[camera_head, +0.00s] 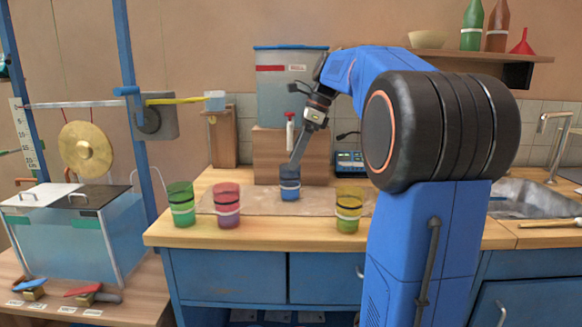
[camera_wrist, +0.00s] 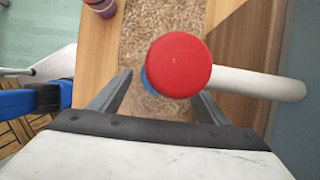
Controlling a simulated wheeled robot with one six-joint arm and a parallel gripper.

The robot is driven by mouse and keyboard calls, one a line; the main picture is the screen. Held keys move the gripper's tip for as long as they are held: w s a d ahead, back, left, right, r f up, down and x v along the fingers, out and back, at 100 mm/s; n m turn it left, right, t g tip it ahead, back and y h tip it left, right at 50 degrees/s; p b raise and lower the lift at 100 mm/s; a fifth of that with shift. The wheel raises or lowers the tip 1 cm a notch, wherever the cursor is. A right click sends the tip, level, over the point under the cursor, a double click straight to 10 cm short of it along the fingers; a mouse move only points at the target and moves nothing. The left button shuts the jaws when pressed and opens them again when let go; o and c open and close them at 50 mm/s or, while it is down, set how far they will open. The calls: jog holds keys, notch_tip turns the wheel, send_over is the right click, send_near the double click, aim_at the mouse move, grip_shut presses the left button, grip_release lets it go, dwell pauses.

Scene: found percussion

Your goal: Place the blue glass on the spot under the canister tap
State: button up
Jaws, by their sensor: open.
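The blue glass (camera_head: 289,192) stands upright on the mat at the middle of the counter, below the canister's tap (camera_head: 290,130) in the head view. The clear canister (camera_head: 285,95) sits on a wooden block behind. My gripper (camera_head: 294,163) points down at the glass's rim. In the wrist view my gripper (camera_wrist: 160,84) is open. The tap's red knob (camera_wrist: 179,75) lies between the fingers in that picture and hides most of the glass; only a blue sliver (camera_wrist: 145,80) shows. Whether the fingers touch the glass, I cannot tell. The spot itself is hidden.
Green (camera_head: 181,205), red (camera_head: 227,206) and yellow (camera_head: 348,210) glasses stand on the counter around the mat (camera_head: 262,203). The tap's white pipe (camera_wrist: 258,84) runs close to my gripper. A sink (camera_head: 535,201) is at the right.

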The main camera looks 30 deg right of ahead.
jog(key=v, duration=0.7)
jog(key=shift+r, duration=0.3)
jog(key=shift+s, duration=0.1)
